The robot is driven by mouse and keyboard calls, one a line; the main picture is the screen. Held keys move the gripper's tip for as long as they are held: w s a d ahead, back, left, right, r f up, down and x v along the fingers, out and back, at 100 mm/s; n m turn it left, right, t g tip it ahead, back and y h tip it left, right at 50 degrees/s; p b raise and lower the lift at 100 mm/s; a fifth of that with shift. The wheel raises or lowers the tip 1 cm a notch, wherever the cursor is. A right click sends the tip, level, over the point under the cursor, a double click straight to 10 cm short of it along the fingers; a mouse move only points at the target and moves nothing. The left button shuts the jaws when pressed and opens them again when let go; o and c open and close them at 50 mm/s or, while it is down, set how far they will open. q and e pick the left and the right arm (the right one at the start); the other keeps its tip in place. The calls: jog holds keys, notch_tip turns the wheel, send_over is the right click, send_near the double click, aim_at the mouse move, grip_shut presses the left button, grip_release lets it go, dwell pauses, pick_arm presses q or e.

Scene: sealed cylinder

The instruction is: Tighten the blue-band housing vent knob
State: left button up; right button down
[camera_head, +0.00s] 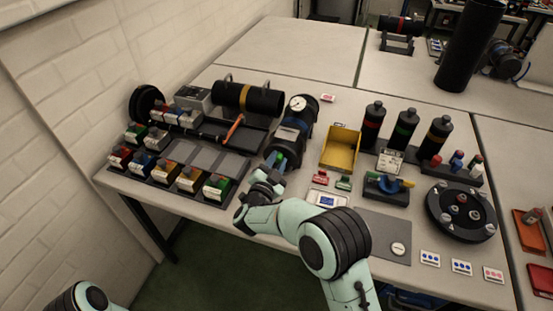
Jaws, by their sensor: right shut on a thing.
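The blue-band housing (291,126) is a dark cylinder lying at the middle of the bench, with a blue band and a round white gauge (298,103) at its far end. A small green vent knob (280,160) shows at its near end. My right gripper (275,170) reaches in from the front and is shut on the knob. Its fingers and wrist hide part of the knob and of the housing's near end. My left arm shows only at the bottom left corner; its gripper is out of view.
A yellow bin (341,149) is right of the housing. Several black bottles, a blue valve fixture (387,190) and a round black carousel (461,211) stand further right. A grey mat (383,225) lies in front.

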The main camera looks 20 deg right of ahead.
jog(key=n+p, duration=0.2)
jog(key=n, duration=0.2)
jog(key=shift+n, duration=0.4)
jog(key=n+p, duration=0.2)
jog(key=n, duration=0.1)
jog(key=shift+r+n+p, duration=0.1)
jog(key=shift+n+p, duration=0.2)
jog(key=n+p, duration=0.2)
jog(key=n, duration=0.1)
jog(key=shift+n, duration=0.3)
pick_arm(q)
jog(key=w+r+p, duration=0.2)
jog(key=w+r, duration=0.2)
jog(key=r, duration=0.6)
jog(key=shift+w+t, duration=0.3)
jog(key=shift+w, duration=0.05)
pick_arm(e)
jog(key=shift+n, duration=2.1)
pick_arm(q)
jog(key=shift+r, duration=0.15)
pick_arm(e)
jog(key=c, duration=0.9)
grip_release()
